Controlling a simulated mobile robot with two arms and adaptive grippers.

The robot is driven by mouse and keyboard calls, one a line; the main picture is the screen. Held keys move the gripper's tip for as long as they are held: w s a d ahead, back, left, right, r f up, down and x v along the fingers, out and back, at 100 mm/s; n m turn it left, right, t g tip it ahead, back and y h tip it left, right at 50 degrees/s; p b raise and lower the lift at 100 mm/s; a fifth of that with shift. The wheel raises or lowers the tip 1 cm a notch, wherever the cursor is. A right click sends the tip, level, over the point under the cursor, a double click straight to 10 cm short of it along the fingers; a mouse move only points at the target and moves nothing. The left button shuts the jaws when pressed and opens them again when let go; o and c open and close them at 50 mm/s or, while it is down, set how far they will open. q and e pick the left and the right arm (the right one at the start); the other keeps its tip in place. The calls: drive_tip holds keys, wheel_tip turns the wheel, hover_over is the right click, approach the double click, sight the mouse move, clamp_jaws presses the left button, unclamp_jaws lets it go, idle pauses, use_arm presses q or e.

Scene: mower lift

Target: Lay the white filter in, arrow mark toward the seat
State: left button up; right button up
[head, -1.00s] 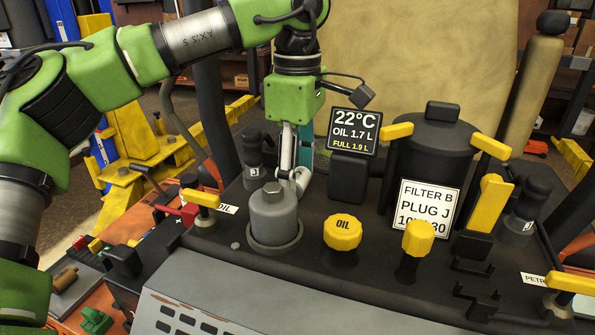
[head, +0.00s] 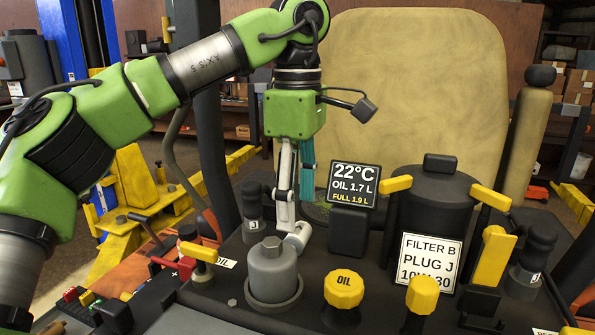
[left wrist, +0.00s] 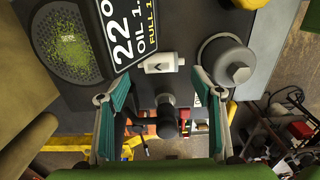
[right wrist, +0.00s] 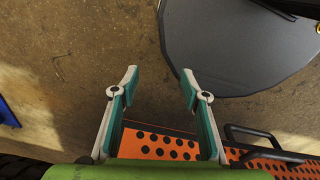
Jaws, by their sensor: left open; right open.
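The white filter (head: 298,237) lies on its side on the dark deck, just behind the grey capped canister (head: 272,272). In the left wrist view the filter (left wrist: 161,63) shows a dark arrow mark on a pale label, pointing toward the top of that picture. My left gripper (head: 295,211) points down above the filter; its fingers are apart with nothing between them. The left wrist view shows the same open fingers (left wrist: 148,88) with the filter beyond their tips. My right gripper (right wrist: 158,80) is open and empty, above the floor.
The display (head: 354,185) stands right of the left gripper. The filter-B label (head: 430,263) is on a black housing with yellow latches. A yellow oil cap (head: 343,290) and a black J-marked plug boot (head: 252,213) are close by. An orange perforated plate (right wrist: 160,145) lies below the right gripper.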

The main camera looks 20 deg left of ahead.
sight(298, 229)
use_arm(q)
wheel_tip(298, 229, up, 7)
drive_tip(key=p, duration=0.1)
drive_tip(key=shift+p, duration=0.3)
drive_tip(key=shift+f, duration=0.15)
